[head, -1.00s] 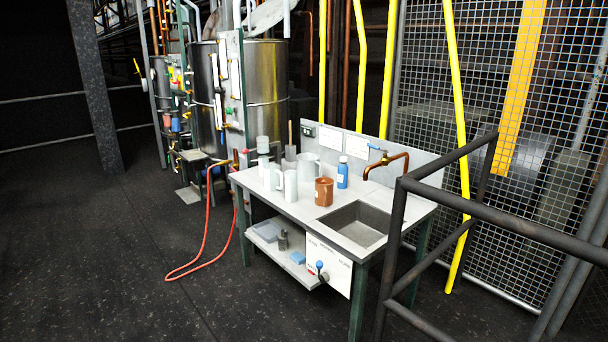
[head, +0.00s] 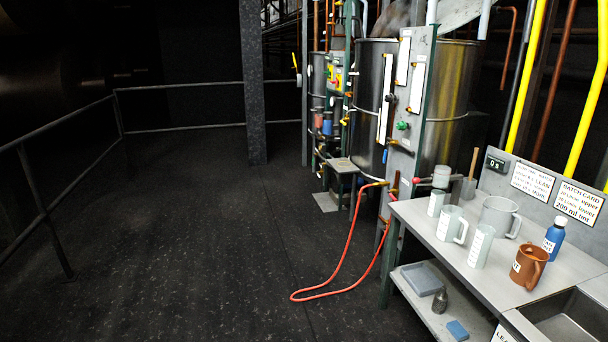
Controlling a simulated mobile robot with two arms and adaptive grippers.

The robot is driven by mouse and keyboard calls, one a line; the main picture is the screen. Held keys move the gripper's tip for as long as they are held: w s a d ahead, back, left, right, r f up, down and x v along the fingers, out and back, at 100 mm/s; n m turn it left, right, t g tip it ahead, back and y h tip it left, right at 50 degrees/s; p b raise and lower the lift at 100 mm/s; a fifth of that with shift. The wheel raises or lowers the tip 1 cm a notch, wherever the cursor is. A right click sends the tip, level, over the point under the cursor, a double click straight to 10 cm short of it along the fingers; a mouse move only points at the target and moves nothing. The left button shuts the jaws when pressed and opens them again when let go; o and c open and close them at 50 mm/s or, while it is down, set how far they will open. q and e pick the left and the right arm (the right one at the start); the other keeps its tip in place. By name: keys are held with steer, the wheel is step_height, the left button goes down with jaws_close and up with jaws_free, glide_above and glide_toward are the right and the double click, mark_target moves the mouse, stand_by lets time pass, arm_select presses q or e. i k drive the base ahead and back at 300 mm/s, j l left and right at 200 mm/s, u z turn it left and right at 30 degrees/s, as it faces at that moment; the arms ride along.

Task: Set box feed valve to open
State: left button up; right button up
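No label that I can read names the box feed valve, so I cannot tell which fitting it is. A grey upright panel (head: 407,95) in front of the steel tank (head: 455,90) carries a small green handle (head: 402,126). A red knob (head: 416,181) sits low beside this panel, near the bench. A brass fitting (head: 381,184) joins the red hose near the panel's foot. More small piping with yellow and red parts stands farther back, too small to make out. Neither of my grippers is in view.
The bench (head: 440,240) with mugs, a blue bottle (head: 554,235) and a sink (head: 565,318) fills the lower right. A red hose (head: 347,255) loops on the floor before the tanks. A column (head: 252,80) and railing (head: 180,86) stand behind. The dark floor (head: 200,250) at left is open.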

mark_target(388, 143)
steer(key=i+z, duration=0.1)
steer(key=i, duration=0.35)
steer(key=i+j+z, duration=0.1)
steer(key=i, duration=0.35)
steer(key=i+j+z, duration=0.1)
steer(key=i, duration=0.35)
steer(key=i+j+z, duration=0.1)
steer(key=i+j, duration=0.15)
steer(key=i, duration=0.15)
steer(key=i+j+z, duration=0.7)
steer(key=i, duration=0.15)
